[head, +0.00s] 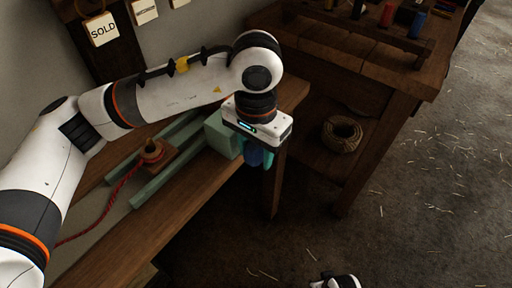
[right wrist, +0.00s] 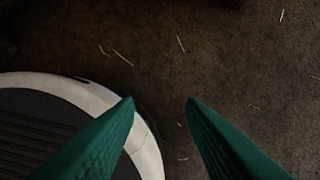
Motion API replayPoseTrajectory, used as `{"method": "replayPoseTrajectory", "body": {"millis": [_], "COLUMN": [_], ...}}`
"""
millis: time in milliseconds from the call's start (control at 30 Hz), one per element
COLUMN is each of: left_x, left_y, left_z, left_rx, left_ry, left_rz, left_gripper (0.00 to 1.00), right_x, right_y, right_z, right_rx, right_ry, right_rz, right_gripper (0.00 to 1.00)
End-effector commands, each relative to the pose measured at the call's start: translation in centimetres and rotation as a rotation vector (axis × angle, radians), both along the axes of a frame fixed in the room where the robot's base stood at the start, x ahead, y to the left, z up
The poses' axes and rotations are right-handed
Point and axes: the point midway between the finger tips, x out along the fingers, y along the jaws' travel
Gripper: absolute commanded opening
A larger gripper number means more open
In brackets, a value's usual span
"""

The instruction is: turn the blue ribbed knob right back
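The blue ribbed knob (head: 253,157) shows only in part in the head view, at the end of a pale green block (head: 221,134) on the bench. My left gripper (head: 258,156) is right at the knob, pointing down. A teal finger shows close beside the knob on its right; the gripper body hides the knob's top. I cannot tell whether the fingers are pressed on it. My right gripper (right wrist: 158,101) is open and empty in the right wrist view, its green fingers apart over the dark floor.
A wooden bench (head: 180,210) carries pale green rails and a red rope (head: 109,196) running to a small wooden block (head: 153,158). A rope coil (head: 342,134) lies on a shelf under a second table (head: 345,45). The straw-strewn floor at right is open.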

Motion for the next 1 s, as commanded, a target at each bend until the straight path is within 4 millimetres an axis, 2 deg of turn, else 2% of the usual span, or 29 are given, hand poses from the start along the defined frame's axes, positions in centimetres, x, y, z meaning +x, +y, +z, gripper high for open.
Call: {"method": "replayPoseTrajectory", "body": {"millis": [33, 267, 400, 467, 700, 1000], "left_x": [0.0, 0.0, 0.0, 0.1, 0.1, 0.1], "left_y": [0.0, 0.0, 0.0, 0.0, 0.0, 0.0], "left_z": [0.0, 0.0, 0.0, -0.1, -0.3, -0.4], "left_rx": [0.0, 0.0, -0.002, -0.006, -0.037, -0.084], "left_ry": [0.0, 0.0, -0.005, -0.01, -0.053, -0.118], "left_rz": [0.0, 0.001, 0.001, 0.001, 0.003, 0.003], "left_gripper": [0.37, 0.0, 0.0, 0.0, 0.0, 0.0], "right_x": [0.0, -0.1, -0.2, 0.0, 2.0, 2.4], "right_y": [0.0, 0.0, -0.1, 0.0, 0.2, 0.1], "right_z": [0.0, 0.0, -0.3, 0.4, 5.5, 12.1], "right_rx": [0.0, 0.0, -0.001, -0.001, 0.003, 0.005], "right_ry": [0.0, 0.001, 0.008, 0.006, -0.034, -0.071], "right_rz": [0.0, 0.0, 0.0, 0.001, -0.005, -0.012], "right_gripper": [0.36, 0.36, 0.36, 0.36, 0.36, 0.36]}}
